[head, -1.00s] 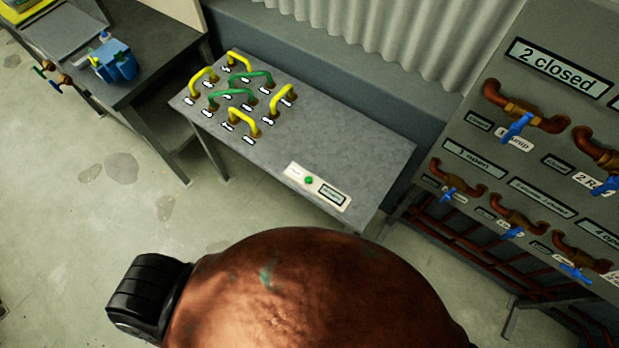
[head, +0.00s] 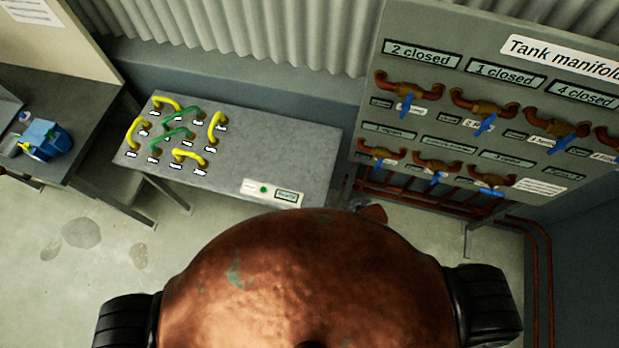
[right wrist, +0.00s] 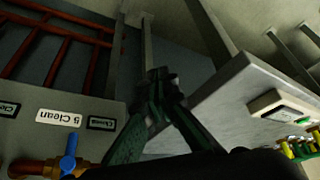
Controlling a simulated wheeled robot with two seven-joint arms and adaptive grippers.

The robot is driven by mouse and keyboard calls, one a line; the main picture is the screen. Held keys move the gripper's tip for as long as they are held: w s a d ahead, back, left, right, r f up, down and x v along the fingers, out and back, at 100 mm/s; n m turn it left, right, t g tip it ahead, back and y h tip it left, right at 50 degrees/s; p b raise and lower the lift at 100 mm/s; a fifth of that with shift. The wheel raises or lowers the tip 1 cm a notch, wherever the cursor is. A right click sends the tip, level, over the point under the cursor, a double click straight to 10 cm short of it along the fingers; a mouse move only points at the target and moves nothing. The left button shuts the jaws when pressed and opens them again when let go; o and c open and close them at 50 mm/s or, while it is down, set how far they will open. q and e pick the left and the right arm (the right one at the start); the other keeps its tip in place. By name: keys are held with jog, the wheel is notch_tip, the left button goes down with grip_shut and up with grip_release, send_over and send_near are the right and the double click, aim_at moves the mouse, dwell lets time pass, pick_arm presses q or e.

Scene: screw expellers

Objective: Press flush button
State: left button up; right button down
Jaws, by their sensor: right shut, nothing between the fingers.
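A green button (head: 263,189) sits on a small white panel (head: 248,186) at the front right corner of the grey table (head: 235,150), beside a small display (head: 287,195). The panel's lettering is too small to read. The button (right wrist: 302,121) and panel (right wrist: 275,103) also show at the right of the right wrist view. My right gripper (right wrist: 158,78) is shut and empty there, to the left of the table's corner and apart from the button. In the head view I cannot make out its fingers. My left gripper is in neither view.
Yellow and green hoses (head: 185,132) loop across the table's left part. A tank manifold board (head: 440,110) with copper pipes and blue valve handles stands at the right. Another table (head: 85,75) holds a blue object (head: 45,140) at the left. Floor shows between the tables.

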jog(key=w+a+r+n+t+y+p, duration=0.1)
jog(key=w+a+r+n+y, duration=0.3)
jog(key=a, duration=0.6)
jog(key=w+a+r+n+h+p, duration=0.15)
jog(key=w+a+r, duration=0.35)
jog(key=a, duration=0.5)
notch_tip(320, 180, up, 5)
jog(key=n+y+p, duration=0.3)
jog(key=n+p, duration=0.1)
jog(key=n, duration=0.6)
send_over(264, 191)
jog(key=shift+d+f+m, duration=0.1)
jog(key=shift+m, duration=0.15)
jog(key=shift+b, duration=0.3)
notch_tip(264, 191, down, 8)
jog(key=b, duration=0.6)
jog(key=shift+b, duration=0.3)
jog(key=shift+f, duration=0.4)
jog(key=shift+b, duration=0.3)
jog(key=shift+f, duration=0.4)
